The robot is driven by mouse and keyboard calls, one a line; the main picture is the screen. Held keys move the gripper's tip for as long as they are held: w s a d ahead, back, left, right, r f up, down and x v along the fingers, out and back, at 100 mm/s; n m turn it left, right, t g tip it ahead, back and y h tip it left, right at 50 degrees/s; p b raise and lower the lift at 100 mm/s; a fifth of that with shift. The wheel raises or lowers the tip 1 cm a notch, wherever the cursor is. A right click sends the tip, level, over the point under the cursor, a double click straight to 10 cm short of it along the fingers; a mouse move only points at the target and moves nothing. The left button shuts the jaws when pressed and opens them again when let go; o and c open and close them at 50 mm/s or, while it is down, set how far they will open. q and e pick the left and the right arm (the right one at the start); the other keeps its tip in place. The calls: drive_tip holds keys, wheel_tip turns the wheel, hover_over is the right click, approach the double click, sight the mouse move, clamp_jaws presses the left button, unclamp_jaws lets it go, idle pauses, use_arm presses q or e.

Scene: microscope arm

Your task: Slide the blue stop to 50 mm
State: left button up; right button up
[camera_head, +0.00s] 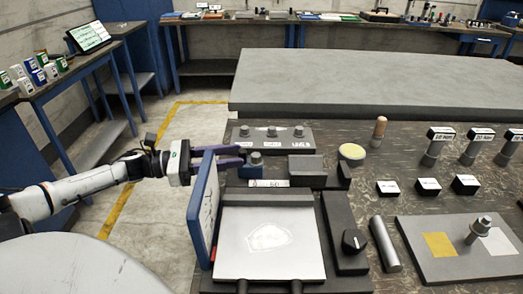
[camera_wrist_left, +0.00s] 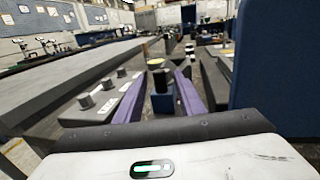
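The blue stop (camera_head: 251,171) is a small dark blue-grey block with a round knob on top, at the left edge of the dark bench. It also shows in the left wrist view (camera_wrist_left: 163,101), between the two purple fingers. My left gripper (camera_head: 243,156) reaches in from the left behind a blue upright panel, with its fingertips at the stop. The fingers are apart, one on each side of the stop in the wrist view, and I cannot tell whether either touches it. A white scale label (camera_head: 268,183) lies just in front of the stop; its number is too small to read surely. My right gripper is not in view.
A blue upright panel (camera_head: 203,204) stands close in front of my left wrist. A grey block with several knobs (camera_head: 271,139) lies behind the stop. Dark grey blocks (camera_head: 306,170) stand to its right. A pale plate (camera_head: 268,245) is in front.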

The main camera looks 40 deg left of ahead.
sight(257, 153)
use_arm(q)
drive_tip(key=shift+b+x, duration=0.3)
drive_tip(key=shift+x, duration=3.3)
clamp_jaws()
drive_tip(key=shift+a, duration=0.1)
